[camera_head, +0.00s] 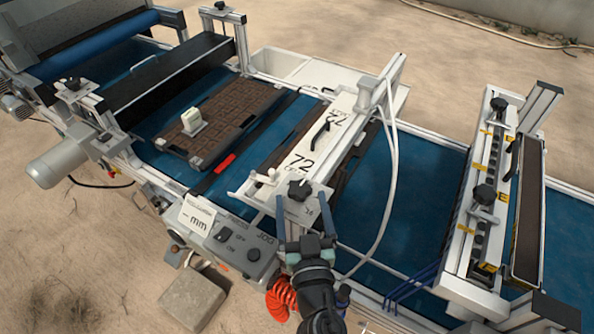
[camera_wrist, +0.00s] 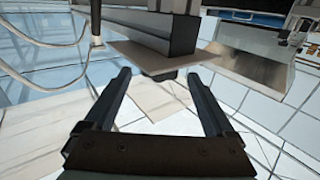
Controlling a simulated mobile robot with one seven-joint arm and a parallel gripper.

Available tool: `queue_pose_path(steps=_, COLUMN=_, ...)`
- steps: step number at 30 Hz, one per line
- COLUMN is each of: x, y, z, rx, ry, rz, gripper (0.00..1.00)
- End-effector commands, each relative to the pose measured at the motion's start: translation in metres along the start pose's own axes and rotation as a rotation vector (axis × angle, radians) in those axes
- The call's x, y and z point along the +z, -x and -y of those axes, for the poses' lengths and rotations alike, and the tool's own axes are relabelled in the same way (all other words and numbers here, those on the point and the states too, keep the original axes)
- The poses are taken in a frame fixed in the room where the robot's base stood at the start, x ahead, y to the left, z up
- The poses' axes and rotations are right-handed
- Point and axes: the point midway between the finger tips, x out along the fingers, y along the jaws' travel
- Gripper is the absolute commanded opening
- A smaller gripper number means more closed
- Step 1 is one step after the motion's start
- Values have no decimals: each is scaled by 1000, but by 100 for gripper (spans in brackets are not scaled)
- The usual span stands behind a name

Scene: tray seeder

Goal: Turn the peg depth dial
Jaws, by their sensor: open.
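A black star-shaped knob (camera_head: 299,190), which looks like the peg depth dial, sits at the near end of the white bridge marked 72 (camera_head: 305,155). My gripper (camera_head: 302,197) is open, its two fingers pointing at this knob from the near side. The knob appears in line with the gap; whether the fingers reach around it cannot be told. In the wrist view, my open gripper (camera_wrist: 158,76) has nothing between its fingers. A dark part (camera_wrist: 165,74) shows just beyond the tips under a plate; I cannot tell whether it is the knob.
A control box (camera_head: 240,245) with a switch and black button stands left of my gripper. A brown seed tray (camera_head: 225,110) lies on the blue belt (camera_head: 355,235). A white hose (camera_head: 391,190) loops right of the bridge. Another station with black knobs (camera_head: 485,194) stands at right.

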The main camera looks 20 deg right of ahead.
Motion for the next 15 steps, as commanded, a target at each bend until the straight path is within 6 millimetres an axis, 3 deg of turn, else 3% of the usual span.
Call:
queue_pose_path(steps=9, x=-1, y=-50, z=0, rx=0, ry=-1, rz=-2, gripper=89)
queue_pose_path(steps=15, x=0, y=-67, z=-1, rx=2, ry=0, rz=-1, gripper=89)
